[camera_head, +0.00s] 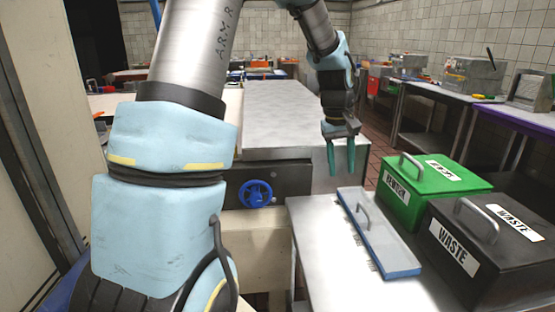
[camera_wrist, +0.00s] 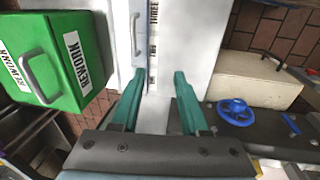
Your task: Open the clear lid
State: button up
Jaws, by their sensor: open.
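A long flat grey lid with a blue edge (camera_head: 392,255) lies shut on the metal table in the head view. It looks like the clear lid, though I cannot tell if it is see-through. A metal bar handle (camera_head: 362,216) stands on it. In the wrist view the lid (camera_wrist: 124,55) runs up from near the left finger, with its handle (camera_wrist: 137,35) near the top. My gripper (camera_head: 341,172) points down with its teal fingers apart and empty. It is above and behind the lid's far end, apart from the handle. The fingers also show in the wrist view (camera_wrist: 158,75).
A green rework box (camera_head: 432,176) and a black waste box (camera_head: 482,245) with handles stand right of the lid. A blue handwheel (camera_head: 255,194) sits on a dark panel behind.

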jog(key=s+a+r+p, duration=0.1)
jog(key=s+a+p, duration=0.1)
jog(key=a, duration=0.6)
jog(key=s+a+r+m+y+p, duration=0.1)
jog(key=s+a+r+p, duration=0.1)
jog(key=a, duration=0.6)
jog(key=shift+s+t, duration=0.4)
jog(key=shift+s, duration=0.15)
jog(key=shift+a, duration=0.15)
